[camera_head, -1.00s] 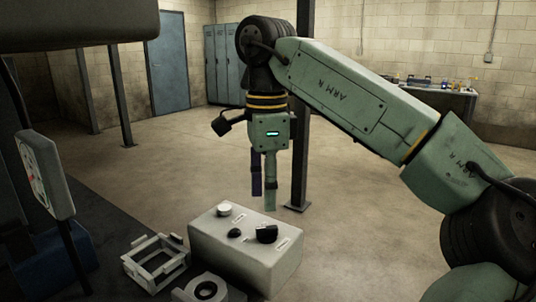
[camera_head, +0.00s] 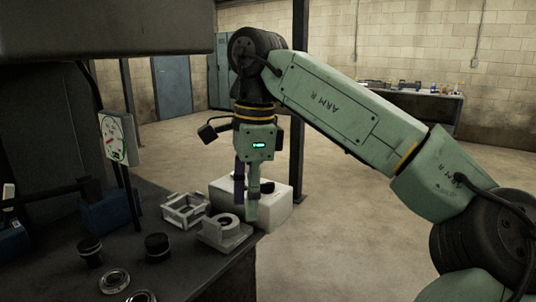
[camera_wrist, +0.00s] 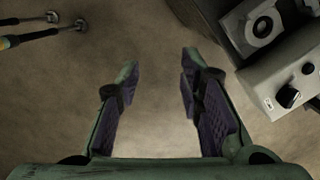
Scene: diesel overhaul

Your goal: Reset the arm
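My green arm reaches in from the right in the head view and bends down at the wrist. My gripper (camera_head: 247,200) points downward near the front right edge of the bench. In the head view it overlaps a white box (camera_head: 279,206) with dark knobs. In the wrist view my gripper (camera_wrist: 160,68) has its two purple-padded fingers wide apart, with only bare floor between them. The same box (camera_wrist: 290,82) lies to the right of the fingers there, clear of them.
The dark bench (camera_head: 195,262) holds an open pale frame (camera_head: 184,210), a pale block with a ring (camera_head: 224,231), dark round parts and metal rings. A panel on a post (camera_head: 117,138) stands at left. Two rod-like tools (camera_wrist: 45,30) show in the wrist view. Open floor lies right of the bench.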

